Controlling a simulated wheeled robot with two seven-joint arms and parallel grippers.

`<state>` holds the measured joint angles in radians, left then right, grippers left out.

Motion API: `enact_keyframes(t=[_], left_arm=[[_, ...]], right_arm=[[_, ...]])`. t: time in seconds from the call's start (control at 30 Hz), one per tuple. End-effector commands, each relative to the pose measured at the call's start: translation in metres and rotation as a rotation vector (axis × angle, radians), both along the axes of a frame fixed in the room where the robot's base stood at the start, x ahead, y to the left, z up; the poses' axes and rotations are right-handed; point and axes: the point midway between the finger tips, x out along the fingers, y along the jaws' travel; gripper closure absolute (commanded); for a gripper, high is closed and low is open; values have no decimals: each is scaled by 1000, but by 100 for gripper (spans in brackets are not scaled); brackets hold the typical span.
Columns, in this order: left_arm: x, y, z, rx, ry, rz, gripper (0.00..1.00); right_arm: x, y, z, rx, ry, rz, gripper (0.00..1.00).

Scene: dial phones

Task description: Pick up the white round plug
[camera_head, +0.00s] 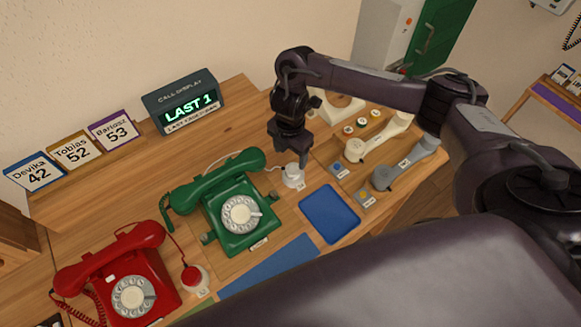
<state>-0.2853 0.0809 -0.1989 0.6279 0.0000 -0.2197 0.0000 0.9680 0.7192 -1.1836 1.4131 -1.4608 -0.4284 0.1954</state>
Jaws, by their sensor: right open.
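The white round plug (293,173) sits upright at its small white labelled base on the wooden desk, just right of the green phone (233,213). A thin pale cord runs from its left side toward the green phone. My right gripper (301,162) points down directly above the plug, its fingertips very close to the plug's top. It is open, and whether the fingers touch the plug is hard to tell. My left gripper is out of view.
A red phone (121,277) and red round plug (192,276) stand at left. A blue mat (330,213) lies right of the green phone. Pale (378,138) and grey (405,163) handsets lie on the right. A call display (186,103) and name cards (75,150) stand behind.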

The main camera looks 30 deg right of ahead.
Motion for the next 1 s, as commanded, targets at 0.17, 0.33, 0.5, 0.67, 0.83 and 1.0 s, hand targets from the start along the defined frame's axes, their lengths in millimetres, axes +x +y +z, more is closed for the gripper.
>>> enact_keyframes(t=[0.17,0.33,0.5,0.67,0.83,1.0], left_arm=[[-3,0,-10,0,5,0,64],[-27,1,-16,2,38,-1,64],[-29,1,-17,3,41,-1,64],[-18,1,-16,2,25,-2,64],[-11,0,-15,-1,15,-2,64],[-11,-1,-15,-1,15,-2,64]], right_arm=[[-4,-2,-24,2,4,-1,33],[-6,-6,-46,0,2,0,33],[-5,-6,-57,0,0,2,33],[-5,-6,-57,-1,-1,2,33],[-5,-6,-56,-1,-1,2,50],[-5,-6,-56,0,-2,2,72]])
